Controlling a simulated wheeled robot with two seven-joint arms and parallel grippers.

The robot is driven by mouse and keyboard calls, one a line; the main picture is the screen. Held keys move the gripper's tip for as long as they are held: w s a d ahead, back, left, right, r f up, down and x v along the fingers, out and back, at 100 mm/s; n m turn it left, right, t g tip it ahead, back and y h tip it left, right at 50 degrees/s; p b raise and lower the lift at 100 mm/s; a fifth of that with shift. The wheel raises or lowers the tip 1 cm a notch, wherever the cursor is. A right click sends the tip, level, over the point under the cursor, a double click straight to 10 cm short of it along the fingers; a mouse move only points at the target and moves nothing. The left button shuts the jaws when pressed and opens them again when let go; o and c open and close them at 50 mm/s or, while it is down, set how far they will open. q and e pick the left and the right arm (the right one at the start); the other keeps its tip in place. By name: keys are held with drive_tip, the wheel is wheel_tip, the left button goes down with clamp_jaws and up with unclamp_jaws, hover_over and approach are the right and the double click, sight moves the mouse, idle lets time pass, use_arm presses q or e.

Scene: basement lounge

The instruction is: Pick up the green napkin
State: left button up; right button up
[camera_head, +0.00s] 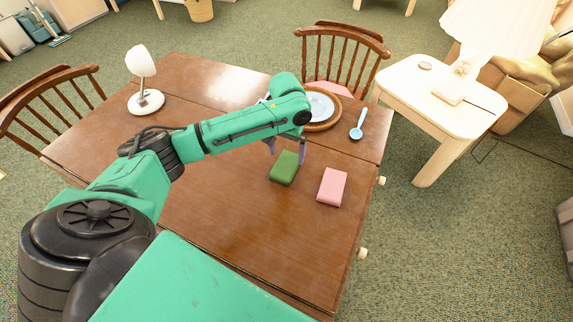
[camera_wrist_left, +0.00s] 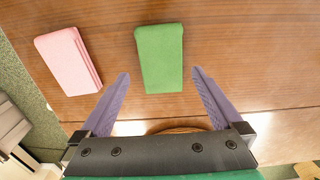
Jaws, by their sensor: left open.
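The green napkin (camera_head: 285,168) is a small folded block lying on the wooden table, below my left gripper in the head view. It also shows in the left wrist view (camera_wrist_left: 159,58), just beyond and between the two purple fingers. My left gripper (camera_head: 287,147) is open and empty, with its fingertips close to the napkin. In the left wrist view the open left gripper (camera_wrist_left: 160,75) has a finger on each side of the napkin's near end. I cannot tell whether the fingertips are above it or at its height. My right gripper is not in view.
A pink folded napkin (camera_head: 332,187) lies right of the green one. A plate on a woven mat (camera_head: 325,124) is partly behind my arm, with a blue spoon (camera_head: 358,124) beside it. A white lamp (camera_head: 145,101) stands at the far left. The table's near part is bare.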

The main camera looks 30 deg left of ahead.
sight(286, 165)
use_arm(q)
wheel_tip(286, 165, down, 5)
drive_tip(key=shift+a+r, duration=0.1)
drive_tip(key=shift+r, duration=0.1)
drive_tip(key=shift+f, duration=0.4)
drive_tip(key=c, duration=1.1)
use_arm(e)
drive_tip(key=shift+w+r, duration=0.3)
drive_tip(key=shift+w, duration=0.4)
